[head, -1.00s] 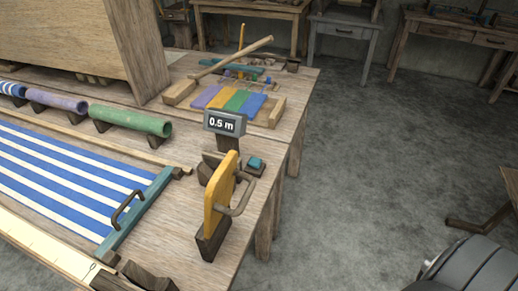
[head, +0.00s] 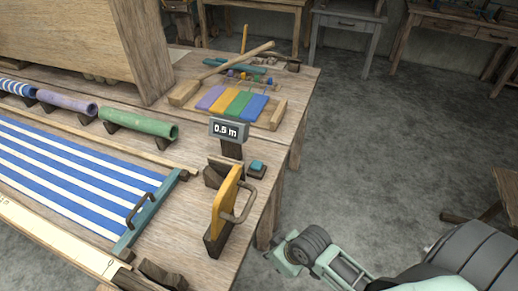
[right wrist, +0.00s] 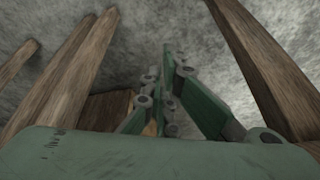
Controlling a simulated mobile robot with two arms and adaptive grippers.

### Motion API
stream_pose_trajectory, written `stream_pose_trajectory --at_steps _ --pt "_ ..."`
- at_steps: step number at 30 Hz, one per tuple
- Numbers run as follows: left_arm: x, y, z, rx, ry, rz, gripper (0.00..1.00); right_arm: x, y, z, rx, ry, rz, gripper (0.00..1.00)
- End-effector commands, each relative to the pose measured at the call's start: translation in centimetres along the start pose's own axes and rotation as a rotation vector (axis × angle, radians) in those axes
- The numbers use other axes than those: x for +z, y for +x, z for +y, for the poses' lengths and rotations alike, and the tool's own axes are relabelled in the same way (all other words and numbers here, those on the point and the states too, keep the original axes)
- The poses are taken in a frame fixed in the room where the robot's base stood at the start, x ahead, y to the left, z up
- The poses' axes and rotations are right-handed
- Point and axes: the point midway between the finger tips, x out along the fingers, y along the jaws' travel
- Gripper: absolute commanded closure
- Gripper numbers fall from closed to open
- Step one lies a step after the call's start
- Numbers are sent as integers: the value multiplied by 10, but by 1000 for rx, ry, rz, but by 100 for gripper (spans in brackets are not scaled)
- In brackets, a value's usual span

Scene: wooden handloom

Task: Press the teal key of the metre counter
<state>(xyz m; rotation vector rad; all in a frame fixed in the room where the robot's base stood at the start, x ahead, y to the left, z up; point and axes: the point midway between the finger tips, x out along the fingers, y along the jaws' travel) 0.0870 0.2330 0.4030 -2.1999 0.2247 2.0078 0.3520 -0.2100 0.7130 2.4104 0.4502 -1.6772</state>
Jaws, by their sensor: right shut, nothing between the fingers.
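The metre counter (head: 229,130) stands on the bench edge, its display reading about 0.5 m. Its teal key (head: 257,166) sits on a small dark block to the right of the display post, its top uncovered. My right arm comes in from the lower right in the head view, over the floor beside the bench, below and right of the key and apart from it. The right gripper (right wrist: 168,55) shows in the right wrist view, its green fingers together and empty. The key is not visible there. My left gripper is not in view.
A yellow lever-like part with a curved handle (head: 246,203) stands just in front of the key. Striped cloth (head: 75,180) lies left, coloured tubes (head: 137,123) behind it. A frame with coloured strips (head: 232,103) lies farther back. Floor right of the bench is open.

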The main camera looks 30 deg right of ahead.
Motion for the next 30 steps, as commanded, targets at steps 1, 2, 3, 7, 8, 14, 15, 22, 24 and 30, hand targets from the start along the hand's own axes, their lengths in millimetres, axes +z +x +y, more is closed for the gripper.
stream_pose_trajectory --at_steps 1,2,3,7,8,14,15,22,24,30 --pt "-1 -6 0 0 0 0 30 -10 -20 -4 -6 -18 12 100" --pt "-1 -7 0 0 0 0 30 -14 -28 -6 -10 -27 17 100" --pt "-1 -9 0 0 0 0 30 -18 -40 -8 -15 -40 21 100" --pt "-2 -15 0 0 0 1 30 -34 -76 -17 -33 -88 41 100" --pt "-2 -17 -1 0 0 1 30 -38 -85 -18 -38 -106 48 100" --pt "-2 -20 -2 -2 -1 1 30 -69 -108 -12 -105 -243 91 100" --pt "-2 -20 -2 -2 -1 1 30 -75 -108 -8 -117 -265 100 100" --pt "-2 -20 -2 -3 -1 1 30 -117 -115 33 -175 -357 159 100" --pt "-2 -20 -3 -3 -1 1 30 -136 -124 54 -188 -375 186 100" --pt "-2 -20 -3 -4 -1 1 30 -199 -174 129 -193 -376 304 100"
